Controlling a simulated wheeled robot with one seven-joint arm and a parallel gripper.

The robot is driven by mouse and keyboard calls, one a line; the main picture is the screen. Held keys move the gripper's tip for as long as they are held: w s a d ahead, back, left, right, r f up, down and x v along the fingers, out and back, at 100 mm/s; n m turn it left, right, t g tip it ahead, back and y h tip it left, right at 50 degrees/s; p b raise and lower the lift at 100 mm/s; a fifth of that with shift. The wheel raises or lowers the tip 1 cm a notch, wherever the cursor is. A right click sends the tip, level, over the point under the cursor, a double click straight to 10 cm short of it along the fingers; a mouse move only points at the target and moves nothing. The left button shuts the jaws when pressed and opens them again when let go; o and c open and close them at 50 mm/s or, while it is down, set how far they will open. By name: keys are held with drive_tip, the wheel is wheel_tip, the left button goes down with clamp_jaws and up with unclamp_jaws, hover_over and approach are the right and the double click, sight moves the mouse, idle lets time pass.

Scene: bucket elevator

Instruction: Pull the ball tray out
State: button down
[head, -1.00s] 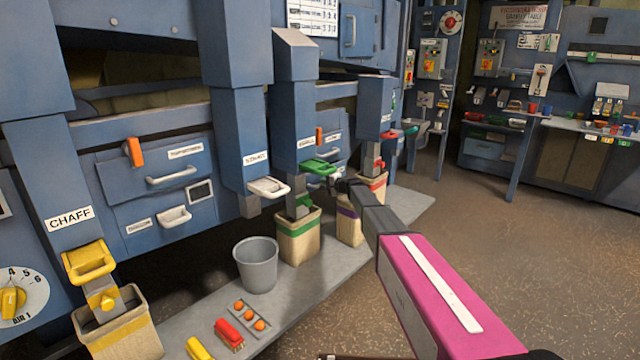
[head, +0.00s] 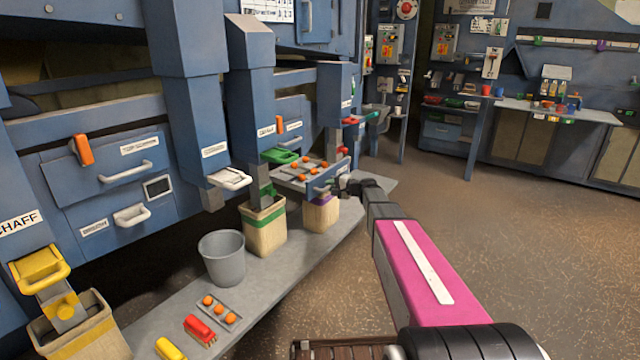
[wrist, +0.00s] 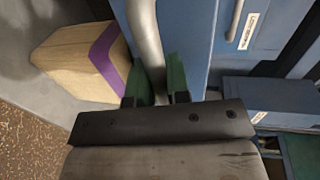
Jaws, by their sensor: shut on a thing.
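The ball tray (head: 290,181) is a blue-grey drawer with several orange balls in rows on top. It stands well out from the machine front in the head view, above the sack with the purple band. My gripper (head: 345,184) is at the tray's front end. In the wrist view the green fingers of my gripper (wrist: 158,84) are shut on a grey bar handle (wrist: 146,40). The tray's inner end is partly hidden by the chute beside it in the head view.
A purple-banded sack (head: 320,214), a green-banded sack (head: 264,228) and a grey bucket (head: 222,260) stand on the low grey platform. A green scoop-like handle (head: 279,156) is close behind the tray. Open brown floor (head: 520,230) lies to the right.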

drive_tip(key=shift+f+v, duration=0.25)
drive_tip(key=shift+v, duration=0.95)
drive_tip(key=c, duration=1.1)
unclamp_jaws()
drive_tip(key=shift+s+d, duration=0.1)
drive_tip(key=shift+d, duration=0.05)
drive_tip(key=v, duration=1)
drive_tip(key=shift+s+d, duration=0.15)
drive_tip(key=shift+d, duration=0.1)
drive_tip(key=shift+f, duration=0.1)
